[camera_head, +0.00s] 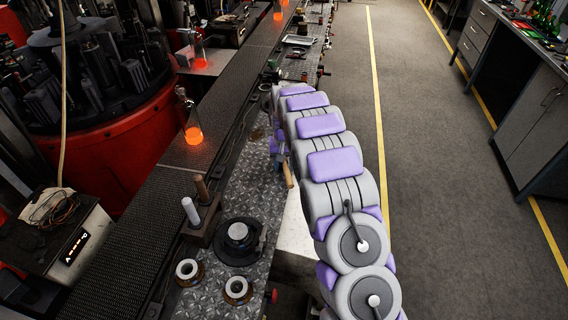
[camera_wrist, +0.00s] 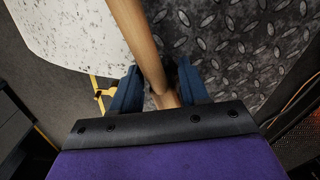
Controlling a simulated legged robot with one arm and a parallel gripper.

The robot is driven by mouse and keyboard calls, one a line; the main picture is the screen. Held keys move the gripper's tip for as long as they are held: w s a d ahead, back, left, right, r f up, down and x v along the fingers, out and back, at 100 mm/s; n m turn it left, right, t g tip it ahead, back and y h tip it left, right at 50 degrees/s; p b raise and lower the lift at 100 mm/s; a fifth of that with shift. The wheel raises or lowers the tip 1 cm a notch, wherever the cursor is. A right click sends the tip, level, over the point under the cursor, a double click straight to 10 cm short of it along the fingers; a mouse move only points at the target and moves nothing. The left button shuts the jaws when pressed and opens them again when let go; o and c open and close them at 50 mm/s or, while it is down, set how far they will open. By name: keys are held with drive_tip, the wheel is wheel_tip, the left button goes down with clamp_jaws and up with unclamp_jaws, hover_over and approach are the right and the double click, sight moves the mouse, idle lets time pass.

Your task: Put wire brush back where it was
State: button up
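A wooden handle (camera_head: 288,172), which looks like the wire brush's, sticks out below my gripper by the right edge of the metal bench in the head view. In the wrist view this handle (camera_wrist: 140,40) runs slantwise from the top edge down between the dark blue fingers of my gripper (camera_wrist: 158,75). Its lower end is close to the palm. A narrow gap seems to show beside the handle, so I cannot tell whether the fingers grip it. The bristle end is not clearly visible. In the head view my arm hides most of the gripper.
The diamond-plate bench (camera_head: 205,275) holds a block with two upright rods (camera_head: 200,215), a black round fitting (camera_head: 238,236) and two rings. A conveyor (camera_head: 130,240) with glowing bottles (camera_head: 192,130) runs along its left. A white speckled surface (camera_head: 295,225) lies right of the bench. Open floor (camera_head: 430,130) is further right.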

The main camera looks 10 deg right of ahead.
drive_tip(key=shift+o, duration=1.2)
wheel_tip(320, 180, up, 12)
drive_tip(key=p, duration=0.2)
drive_tip(key=shift+p, duration=0.3)
